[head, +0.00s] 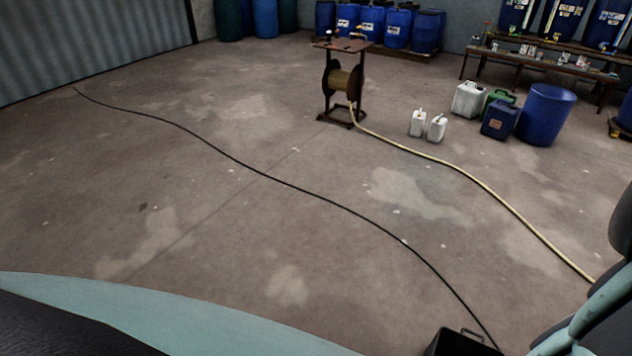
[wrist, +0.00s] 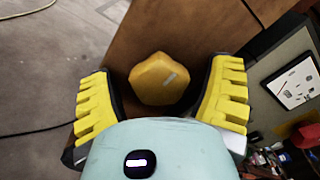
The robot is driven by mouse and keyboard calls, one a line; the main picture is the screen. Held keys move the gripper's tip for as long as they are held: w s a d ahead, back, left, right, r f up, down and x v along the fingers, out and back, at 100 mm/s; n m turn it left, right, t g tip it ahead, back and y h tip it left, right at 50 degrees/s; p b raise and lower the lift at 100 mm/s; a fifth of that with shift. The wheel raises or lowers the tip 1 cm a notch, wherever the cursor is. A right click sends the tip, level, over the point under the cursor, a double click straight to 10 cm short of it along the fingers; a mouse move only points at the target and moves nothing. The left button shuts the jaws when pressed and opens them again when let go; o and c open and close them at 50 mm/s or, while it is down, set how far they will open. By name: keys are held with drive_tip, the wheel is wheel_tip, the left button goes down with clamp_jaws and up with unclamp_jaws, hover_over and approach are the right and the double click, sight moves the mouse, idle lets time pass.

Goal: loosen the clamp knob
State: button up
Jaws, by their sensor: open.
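In the wrist view a yellow, lobed clamp knob (wrist: 160,79) sits on a brown surface (wrist: 150,28). My gripper (wrist: 162,88) is open, with one yellow ribbed finger on each side of the knob. There is a visible gap between the knob and each finger in this view. I cannot tell how deep the fingertips reach around it. The knob and my gripper's fingers do not show in the head view.
In the head view a hose reel stand (head: 342,85) stands on the open floor, with a pale hose (head: 480,183) running right. A black cable (head: 262,173) crosses the floor. Blue barrels (head: 397,28), white jugs (head: 437,128) and a blue tub (head: 546,114) stand towards the back.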

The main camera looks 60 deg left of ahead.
drive_tip(key=c, duration=1.2)
drive_tip(key=shift+n, duration=0.4)
drive_tip(key=shift+c, duration=0.3)
drive_tip(key=n+p, duration=0.1)
drive_tip(key=n, duration=0.3)
drive_tip(key=shift+n, duration=0.4)
drive_tip(key=n+p, duration=0.2)
drive_tip(key=n, duration=0.4)
drive_tip(key=shift+r+p, duration=0.15)
drive_tip(key=shift+p, duration=0.25)
drive_tip(key=n+p, duration=0.3)
drive_tip(key=n, duration=0.3)
drive_tip(key=shift+n, duration=0.4)
drive_tip(key=n+p, duration=0.3)
drive_tip(key=n, duration=0.2)
drive_tip(key=shift+r+n, duration=0.1)
drive_tip(key=shift+n, duration=0.3)
drive_tip(key=o, duration=1.2)
drive_tip(key=shift+o, duration=0.2)
